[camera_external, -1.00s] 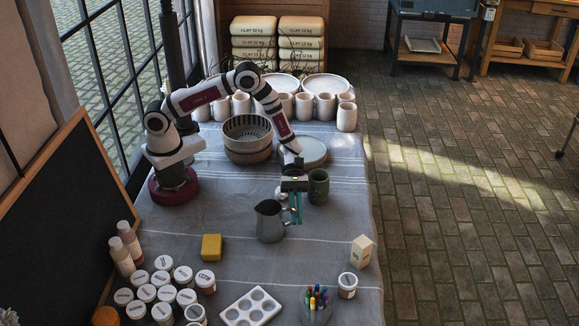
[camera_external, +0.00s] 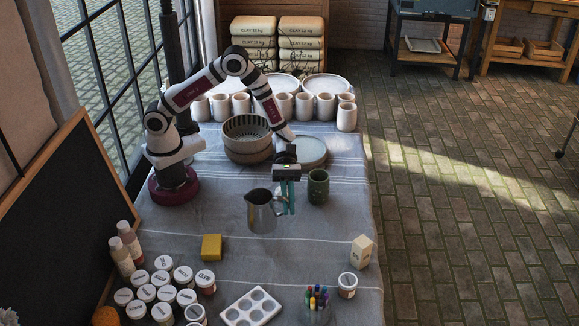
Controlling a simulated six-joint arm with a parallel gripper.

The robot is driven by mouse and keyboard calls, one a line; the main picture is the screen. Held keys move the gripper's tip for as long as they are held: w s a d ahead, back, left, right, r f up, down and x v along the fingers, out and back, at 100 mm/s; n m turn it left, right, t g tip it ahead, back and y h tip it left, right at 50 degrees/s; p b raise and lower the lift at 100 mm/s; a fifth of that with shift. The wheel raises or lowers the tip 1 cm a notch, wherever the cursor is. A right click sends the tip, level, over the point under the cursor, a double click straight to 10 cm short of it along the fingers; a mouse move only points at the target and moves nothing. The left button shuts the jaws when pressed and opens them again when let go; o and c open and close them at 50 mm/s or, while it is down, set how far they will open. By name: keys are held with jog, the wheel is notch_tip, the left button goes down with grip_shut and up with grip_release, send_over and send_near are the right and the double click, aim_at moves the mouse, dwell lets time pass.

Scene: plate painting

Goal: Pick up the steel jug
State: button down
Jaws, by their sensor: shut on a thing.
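The steel jug (camera_external: 261,213) is upright near the middle of the table in the external view, and it appears to hang a little above the cloth. My gripper (camera_external: 285,205) points down at the jug's right side, with its teal fingers shut on the jug's handle. The fingers partly hide the handle.
A green mug (camera_external: 318,187) stands close to the right of my gripper. A yellow sponge (camera_external: 211,247) lies in front and to the left. A ribbed bowl (camera_external: 247,138) and a plate (camera_external: 310,152) stand behind. Paint jars (camera_external: 163,285) and a white palette (camera_external: 250,307) fill the front.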

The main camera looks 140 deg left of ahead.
aim_at(268, 210)
jog(key=d+r, duration=0.5)
jog(key=d, duration=0.3)
jog(key=shift+s+d+r, duration=0.15)
jog(key=shift+s+d, duration=0.25)
jog(key=shift+s, duration=0.05)
jog(key=shift+r, duration=0.1)
dwell(2.2)
